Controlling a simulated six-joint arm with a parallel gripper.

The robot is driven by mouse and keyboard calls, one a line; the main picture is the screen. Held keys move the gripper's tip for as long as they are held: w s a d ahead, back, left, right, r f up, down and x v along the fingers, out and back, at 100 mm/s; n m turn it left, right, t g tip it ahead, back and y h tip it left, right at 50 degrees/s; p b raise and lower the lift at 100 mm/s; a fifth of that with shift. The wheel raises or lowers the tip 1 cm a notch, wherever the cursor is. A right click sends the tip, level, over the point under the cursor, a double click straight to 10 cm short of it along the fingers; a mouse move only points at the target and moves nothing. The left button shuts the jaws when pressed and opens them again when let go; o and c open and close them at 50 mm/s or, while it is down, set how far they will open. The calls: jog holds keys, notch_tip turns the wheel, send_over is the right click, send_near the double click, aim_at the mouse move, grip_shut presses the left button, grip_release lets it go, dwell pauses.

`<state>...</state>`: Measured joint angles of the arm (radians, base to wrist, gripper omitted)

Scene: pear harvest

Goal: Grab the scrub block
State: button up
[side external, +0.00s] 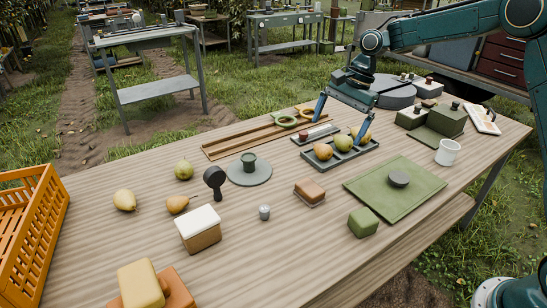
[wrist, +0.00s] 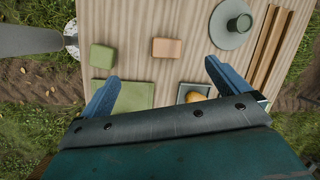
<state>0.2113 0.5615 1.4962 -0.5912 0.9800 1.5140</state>
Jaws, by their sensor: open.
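My gripper (side external: 341,127) is open and empty, with blue fingers pointing down; in the side view it appears over the dark pear tray. Its spread fingers also show in the wrist view (wrist: 161,70). I cannot tell for certain which block is the scrub block. A green block (side external: 363,222) lies at the front edge, left of the brown one in the wrist view (wrist: 103,57). A tan block with a white top (side external: 200,229) lies further left.
The dark tray (side external: 353,160) holds several pears. A green mat (side external: 394,188) bears a dark round piece (side external: 399,179). A white mug (side external: 447,153) stands right; a grey disc with a green cup (side external: 249,174) sits left. An orange crate (side external: 28,225) is far left. Bare wood surrounds the brown block.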

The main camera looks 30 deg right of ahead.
aim_at(310, 186)
jog(key=w+d+f+m+g+y, duration=0.1)
jog(key=w+d+f+m, duration=0.1)
jog(key=f, duration=0.8)
jog(key=shift+w+m, duration=0.9)
jog(key=shift+w, duration=0.35)
jog(key=shift+f, duration=0.15)
jog(key=shift+x, duration=4.2)
jog(key=shift+a+f, duration=0.1)
jog(key=shift+x, duration=2.5)
jog(key=c, duration=0.9)
jog(key=shift+r, duration=0.2)
jog(key=shift+c, duration=0.2)
